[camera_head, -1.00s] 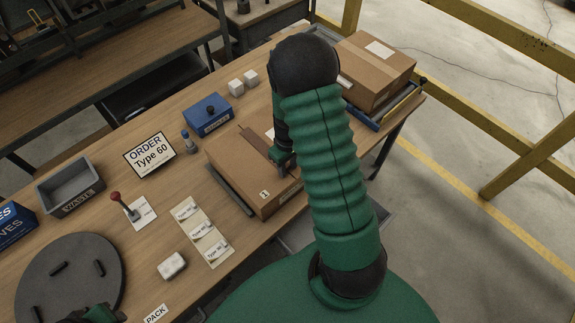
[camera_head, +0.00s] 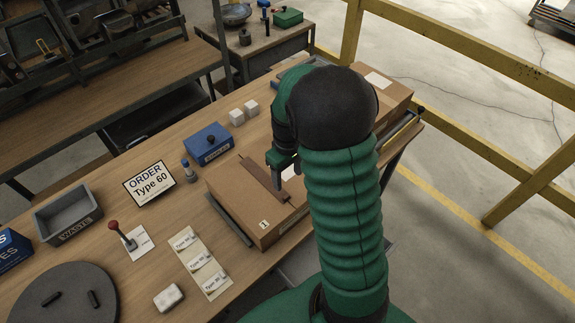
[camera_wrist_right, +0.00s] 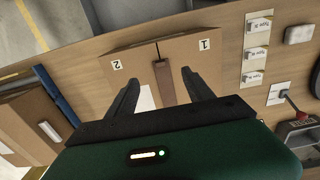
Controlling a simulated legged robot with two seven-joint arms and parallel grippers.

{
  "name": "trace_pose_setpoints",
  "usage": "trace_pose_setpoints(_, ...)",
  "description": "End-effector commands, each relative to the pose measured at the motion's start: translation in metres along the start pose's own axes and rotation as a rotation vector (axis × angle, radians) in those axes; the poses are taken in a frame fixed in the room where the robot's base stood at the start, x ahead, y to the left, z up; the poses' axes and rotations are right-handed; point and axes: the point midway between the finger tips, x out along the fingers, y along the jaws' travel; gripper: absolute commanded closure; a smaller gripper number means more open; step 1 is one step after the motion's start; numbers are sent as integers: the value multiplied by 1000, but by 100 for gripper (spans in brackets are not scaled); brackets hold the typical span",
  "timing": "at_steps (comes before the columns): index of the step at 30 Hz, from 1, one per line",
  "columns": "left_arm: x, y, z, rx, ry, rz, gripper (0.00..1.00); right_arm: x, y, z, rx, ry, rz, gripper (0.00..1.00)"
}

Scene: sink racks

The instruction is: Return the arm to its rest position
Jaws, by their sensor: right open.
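My right arm (camera_head: 343,215), with green ribbed sleeve and black elbow, reaches over the right part of the wooden table. My right gripper (camera_head: 283,186) is open above a closed cardboard box (camera_head: 235,195). In the right wrist view its two dark fingers (camera_wrist_right: 160,75) stand apart with nothing between them. The box (camera_wrist_right: 200,60) lies beyond them, with a brown strip along its seam and a white label partly behind the gripper. I cannot tell the exact gap between fingers and box. My left gripper is not in view.
A second carton (camera_head: 393,93) stands at the table's far right, partly behind my arm. A yellow rail (camera_head: 460,50) runs behind.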

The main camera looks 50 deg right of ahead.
Motion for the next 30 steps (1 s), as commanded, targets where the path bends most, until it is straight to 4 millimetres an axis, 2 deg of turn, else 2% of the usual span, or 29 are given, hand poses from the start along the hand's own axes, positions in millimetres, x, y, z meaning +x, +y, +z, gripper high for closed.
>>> trace_pose_setpoints(3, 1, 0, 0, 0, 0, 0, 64, -28, 1, -1, 1, 4, 1, 39)
trace_pose_setpoints(6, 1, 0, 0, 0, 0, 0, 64, -43, 0, -1, 0, 1, 0, 39)
trace_pose_setpoints(9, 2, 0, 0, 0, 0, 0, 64, -51, 0, -1, 1, -1, -1, 39)
trace_pose_setpoints(14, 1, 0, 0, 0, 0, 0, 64, -51, -4, -1, -1, 0, -1, 39)
trace_pose_setpoints(17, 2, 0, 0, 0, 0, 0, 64, -43, -40, -2, -23, 31, 6, 39)
trace_pose_setpoints(21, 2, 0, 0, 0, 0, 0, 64, -22, -129, 13, -71, 128, 13, 39)
trace_pose_setpoints(24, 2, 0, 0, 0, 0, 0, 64, -11, -177, 33, -101, 195, 2, 39)
trace_pose_setpoints(27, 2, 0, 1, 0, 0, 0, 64, -6, -197, 46, -113, 230, -10, 39)
trace_pose_setpoints(30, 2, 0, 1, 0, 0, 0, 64, -4, -200, 47, -109, 235, -13, 39)
